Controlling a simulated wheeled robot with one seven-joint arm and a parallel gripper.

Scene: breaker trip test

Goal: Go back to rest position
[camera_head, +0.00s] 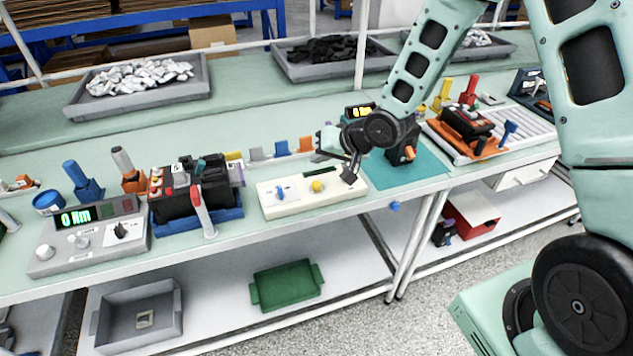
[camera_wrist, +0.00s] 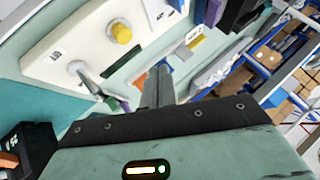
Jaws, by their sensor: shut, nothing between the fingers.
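My gripper (camera_head: 349,177) is shut and empty, pointing down near the right end of a white control panel (camera_head: 298,206). Its closed fingers (camera_wrist: 158,84) show in the wrist view, with nothing between them. The panel carries a blue knob (camera_head: 281,192) and a yellow knob (camera_head: 316,186). In the wrist view, the panel (camera_wrist: 58,42) also shows a grey lever (camera_wrist: 88,78) and the yellow knob (camera_wrist: 121,33). The gripper covers the lever in the head view. I cannot tell whether the fingertips touch the panel.
A black device with an orange part (camera_head: 405,150) stands on a teal mat (camera_head: 415,174) right of the panel. A black unit in a blue tray (camera_head: 228,214) and a meter box (camera_head: 88,257) stand left. Grey bins line the back. A lower shelf holds a green tray (camera_head: 286,287).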

